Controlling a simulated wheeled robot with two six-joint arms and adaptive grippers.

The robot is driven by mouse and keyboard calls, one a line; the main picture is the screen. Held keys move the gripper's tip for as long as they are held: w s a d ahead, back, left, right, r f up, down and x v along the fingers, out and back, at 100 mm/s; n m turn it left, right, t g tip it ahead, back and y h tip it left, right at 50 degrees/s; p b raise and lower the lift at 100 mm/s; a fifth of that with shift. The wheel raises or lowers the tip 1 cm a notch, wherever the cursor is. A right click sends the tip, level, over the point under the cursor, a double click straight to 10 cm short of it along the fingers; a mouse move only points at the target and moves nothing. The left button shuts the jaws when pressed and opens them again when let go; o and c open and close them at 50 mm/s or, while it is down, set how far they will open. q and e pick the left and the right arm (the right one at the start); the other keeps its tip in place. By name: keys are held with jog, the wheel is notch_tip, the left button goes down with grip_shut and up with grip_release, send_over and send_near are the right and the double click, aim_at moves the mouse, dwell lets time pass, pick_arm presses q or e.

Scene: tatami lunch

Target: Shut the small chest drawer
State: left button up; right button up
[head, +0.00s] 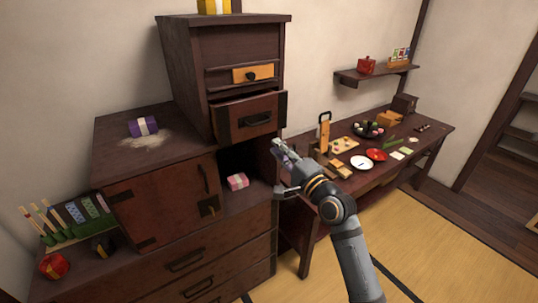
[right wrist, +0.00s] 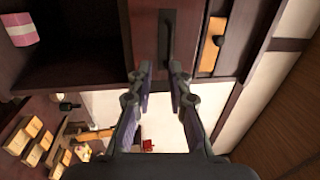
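The small chest drawer (head: 247,117) has a dark wood front with a black handle and sticks out from the tall chest (head: 228,48). It also shows in the right wrist view (right wrist: 146,32), its black handle (right wrist: 167,40) lined up with the gap between my fingertips. My right gripper (head: 280,168) is open and empty, low and to the right of the drawer in the head view. In the right wrist view its fingers (right wrist: 160,73) stand a short gap apart; I cannot tell whether they touch the drawer. My left gripper is out of view.
Above is a light drawer with a knob (head: 253,73). Below is an open compartment with a pink box (head: 237,181), beside a cabinet door (head: 163,201). A purple parcel (head: 143,127) lies on the cabinet top. A low table (head: 433,138) with dishes stands to the right.

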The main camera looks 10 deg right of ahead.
aim_at(262, 123)
jog(key=shift+t, duration=0.3)
jog(key=x, duration=0.3)
jog(key=p+x, duration=0.1)
jog(key=x, duration=0.3)
jog(key=d+r+x, duration=0.1)
jog(key=x, duration=0.3)
jog(key=shift+w+r+p, duration=0.15)
jog(key=shift+w+p, duration=0.1)
jog(key=shift+p, duration=0.1)
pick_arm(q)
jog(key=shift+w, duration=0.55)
pick_arm(e)
grip_shut()
